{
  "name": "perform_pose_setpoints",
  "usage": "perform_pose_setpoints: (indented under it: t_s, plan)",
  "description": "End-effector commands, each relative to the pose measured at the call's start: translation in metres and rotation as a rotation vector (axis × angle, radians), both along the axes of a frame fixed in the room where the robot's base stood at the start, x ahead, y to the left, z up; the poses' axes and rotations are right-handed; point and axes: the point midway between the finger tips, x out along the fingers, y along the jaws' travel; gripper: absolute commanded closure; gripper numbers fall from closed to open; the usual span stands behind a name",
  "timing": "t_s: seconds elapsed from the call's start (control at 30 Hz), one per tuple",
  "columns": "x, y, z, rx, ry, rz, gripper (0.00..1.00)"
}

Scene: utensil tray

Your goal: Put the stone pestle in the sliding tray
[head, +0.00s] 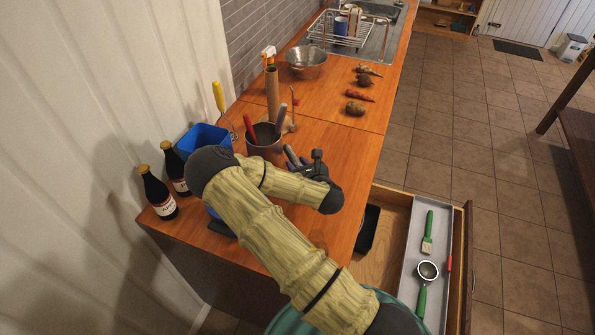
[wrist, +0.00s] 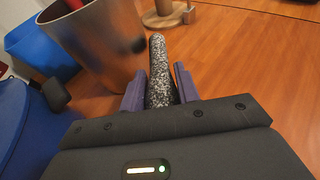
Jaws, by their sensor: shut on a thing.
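The stone pestle (wrist: 158,72) is a speckled grey rod between the two purple fingers of my gripper (wrist: 160,90) in the wrist view. My gripper is shut on it, with its rounded end pointing forward. In the head view the pestle (head: 291,155) shows as a grey tip beside my gripper (head: 300,165), over the counter near the metal utensil pot. The sliding tray (head: 418,262) is a long grey tray in the open drawer at the lower right, holding a green-handled brush (head: 428,232) and a green-handled strainer (head: 424,285). My arm hides part of the drawer.
The metal pot (head: 265,146) with utensils stands close to my gripper, with a blue container (head: 205,138) to its left. Two dark bottles (head: 157,194) stand at the counter's left edge. A black item (head: 368,230) lies in the drawer (head: 388,245) beside the tray.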

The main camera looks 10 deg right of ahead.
Motion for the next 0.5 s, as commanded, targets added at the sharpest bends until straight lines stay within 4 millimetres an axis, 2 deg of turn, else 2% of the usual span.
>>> perform_pose_setpoints:
  t_s: [0.3, 0.5]
  plan:
    - [0.000, 0.000, -0.031, 0.001, 0.001, 0.000, 0.97]
    - [0.000, 0.001, -0.035, 0.001, -0.001, 0.001, 0.97]
